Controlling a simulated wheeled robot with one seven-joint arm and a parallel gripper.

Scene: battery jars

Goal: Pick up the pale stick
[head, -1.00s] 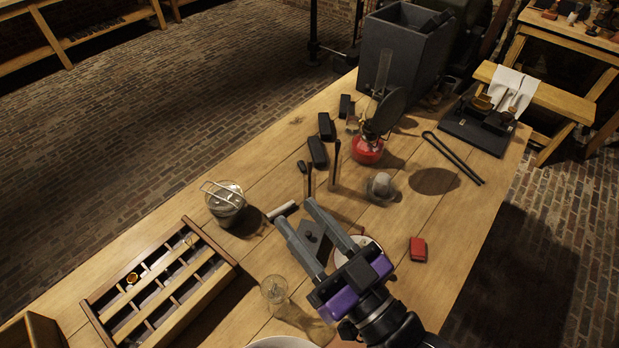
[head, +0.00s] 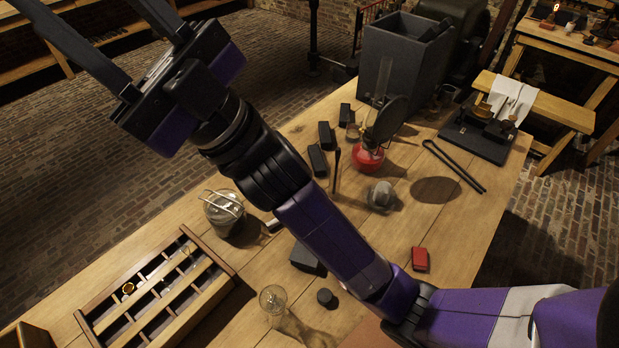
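The pale stick (head: 273,225) lies on the wooden table beside the glass jar with the wire clip (head: 224,208). Only a short pale end of it shows; my purple arm hides the rest. My gripper (head: 82,8) is raised high at the upper left of the head view, far from the stick. Its two long dark fingers are spread wide apart, and their tips reach the top edge of the picture. I see nothing between them.
A slotted wooden rack (head: 158,292) stands at the lower left. A small glass (head: 273,299), dark block (head: 308,259), black stopper (head: 326,298) and red block (head: 419,259) are near my arm. A red-based burner (head: 368,156) and dark tongs (head: 455,166) lie further back.

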